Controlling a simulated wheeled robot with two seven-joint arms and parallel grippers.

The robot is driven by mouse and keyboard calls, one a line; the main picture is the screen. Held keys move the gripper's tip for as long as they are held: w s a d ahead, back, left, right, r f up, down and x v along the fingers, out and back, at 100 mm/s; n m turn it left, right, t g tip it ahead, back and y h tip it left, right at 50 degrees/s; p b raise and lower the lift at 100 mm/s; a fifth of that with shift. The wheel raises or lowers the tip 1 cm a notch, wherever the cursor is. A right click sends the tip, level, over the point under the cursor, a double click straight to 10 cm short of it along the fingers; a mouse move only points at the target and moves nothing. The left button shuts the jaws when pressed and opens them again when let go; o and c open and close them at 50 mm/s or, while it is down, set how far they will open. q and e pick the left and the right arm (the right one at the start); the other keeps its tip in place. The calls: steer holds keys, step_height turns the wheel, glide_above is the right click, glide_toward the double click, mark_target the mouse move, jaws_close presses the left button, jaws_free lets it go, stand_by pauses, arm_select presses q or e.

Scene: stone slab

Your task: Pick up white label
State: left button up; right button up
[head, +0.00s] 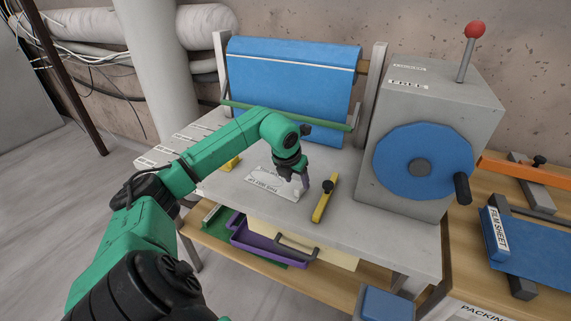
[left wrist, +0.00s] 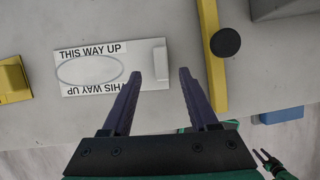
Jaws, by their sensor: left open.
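The white label (head: 266,183) lies flat on the grey slab (head: 372,240), with "THIS WAY UP" printed along two edges. My left gripper (head: 298,187) is open above the label's right end. In the left wrist view its fingertips (left wrist: 161,74) are apart on either side of the label's right edge, with nothing visibly held. I cannot tell its exact height. My right gripper seems to show small and dark in the left wrist view (left wrist: 268,160).
A yellow bar with a black knob (head: 325,200) lies just right of the label. A yellow piece (left wrist: 14,80) lies left of it. A grey machine with a blue wheel (head: 400,160) stands at the right, and a blue roll sheet (head: 290,80) hangs behind.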

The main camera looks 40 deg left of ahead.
mark_target(300, 186)
arm_select(q)
steer(key=p+x, duration=0.1)
steer(key=x, duration=0.3)
steer(key=shift+w, duration=0.25)
jaws_close()
